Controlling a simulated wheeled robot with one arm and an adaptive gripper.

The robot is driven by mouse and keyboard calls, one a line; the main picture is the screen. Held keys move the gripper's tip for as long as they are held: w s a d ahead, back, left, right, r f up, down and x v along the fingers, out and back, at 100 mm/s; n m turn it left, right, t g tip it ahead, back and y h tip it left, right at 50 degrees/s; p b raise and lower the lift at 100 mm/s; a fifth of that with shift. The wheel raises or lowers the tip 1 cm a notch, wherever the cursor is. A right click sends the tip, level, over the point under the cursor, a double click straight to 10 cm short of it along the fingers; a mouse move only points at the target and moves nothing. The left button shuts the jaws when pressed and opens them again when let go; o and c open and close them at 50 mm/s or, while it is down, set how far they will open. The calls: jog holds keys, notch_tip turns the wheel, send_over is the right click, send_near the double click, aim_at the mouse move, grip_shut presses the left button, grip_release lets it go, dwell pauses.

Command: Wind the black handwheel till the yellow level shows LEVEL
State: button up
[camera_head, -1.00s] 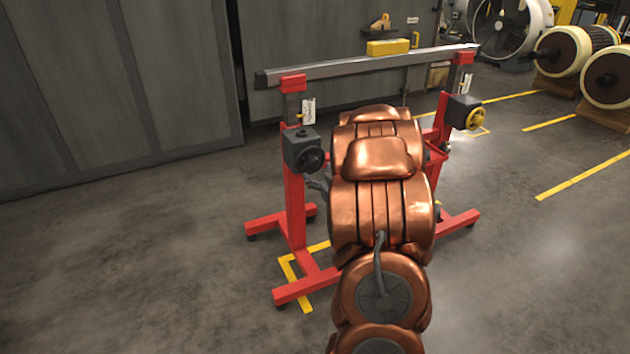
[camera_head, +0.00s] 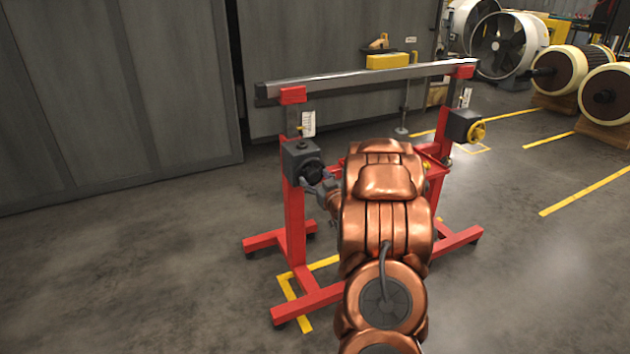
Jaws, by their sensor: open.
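The black handwheel (camera_head: 311,172) sits on the dark gearbox (camera_head: 297,156) of the left red stand. My gripper (camera_head: 322,184) is open, close beside the handwheel at its lower right. I cannot tell whether its fingers touch the rim. My copper arm hides part of the space behind the gripper. The yellow level (camera_head: 387,61) lies on the grey beam (camera_head: 340,76), which spans both stands. The level's reading is too small to make out. A yellow handwheel (camera_head: 477,131) is on the right stand.
White scale tags (camera_head: 308,124) hang by the posts. Red feet (camera_head: 290,310) spread over the floor around yellow tape. Large rotors (camera_head: 560,72) and fans stand at the back right. Grey panels (camera_head: 90,90) close off the back left. The floor at left is clear.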

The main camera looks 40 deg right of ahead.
jog(key=shift+w+d, duration=0.1)
jog(key=shift+w, duration=0.15)
jog(key=shift+c, duration=0.3)
jog(key=shift+r, duration=0.1)
jog(key=c, duration=1.1)
jog(key=shift+r+p, duration=0.15)
jog(key=shift+p, duration=0.35)
